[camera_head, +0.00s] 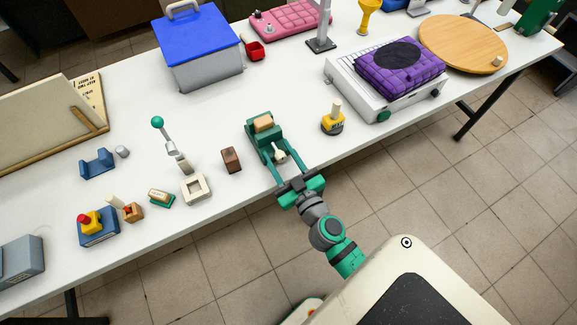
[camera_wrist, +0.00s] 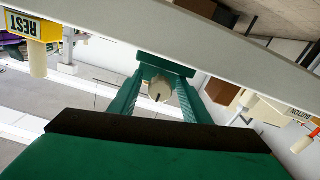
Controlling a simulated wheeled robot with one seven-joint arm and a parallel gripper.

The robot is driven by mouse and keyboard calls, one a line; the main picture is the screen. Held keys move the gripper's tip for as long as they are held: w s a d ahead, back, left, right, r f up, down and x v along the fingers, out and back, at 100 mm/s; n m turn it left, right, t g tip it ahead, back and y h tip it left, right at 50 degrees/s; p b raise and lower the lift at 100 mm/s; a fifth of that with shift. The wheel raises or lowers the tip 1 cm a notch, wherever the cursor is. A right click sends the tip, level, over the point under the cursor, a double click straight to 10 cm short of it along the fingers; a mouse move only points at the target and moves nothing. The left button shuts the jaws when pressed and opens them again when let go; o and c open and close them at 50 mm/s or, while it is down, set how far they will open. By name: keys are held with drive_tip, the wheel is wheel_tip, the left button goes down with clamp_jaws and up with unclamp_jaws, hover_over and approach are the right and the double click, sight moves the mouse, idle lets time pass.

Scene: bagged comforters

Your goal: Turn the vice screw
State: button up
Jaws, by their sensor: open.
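A green vice (camera_head: 254,128) stands near the table's front edge in the head view, with a wooden block (camera_head: 263,122) at its top. A pale screw handle (camera_head: 280,155) shows on its near side. My gripper (camera_head: 277,158) reaches in from the front, with one green finger on each side of the handle. In the wrist view the pale, rounded screw handle (camera_wrist: 160,89) shows between the two fingers of my gripper (camera_wrist: 158,98). The fingers are apart. Whether either touches the handle cannot be told.
A brown block (camera_head: 231,160) stands left of the vice, and a yellow knobbed device (camera_head: 333,123) right of it. A joystick base (camera_head: 195,188) is further left. A grey device with a purple pad (camera_head: 400,68) lies at the back right. Table (camera_head: 205,120) behind is partly clear.

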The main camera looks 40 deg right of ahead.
drive_tip(key=v, duration=1)
drive_tip(key=shift+s, duration=0.2)
drive_tip(key=shift+d, duration=0.15)
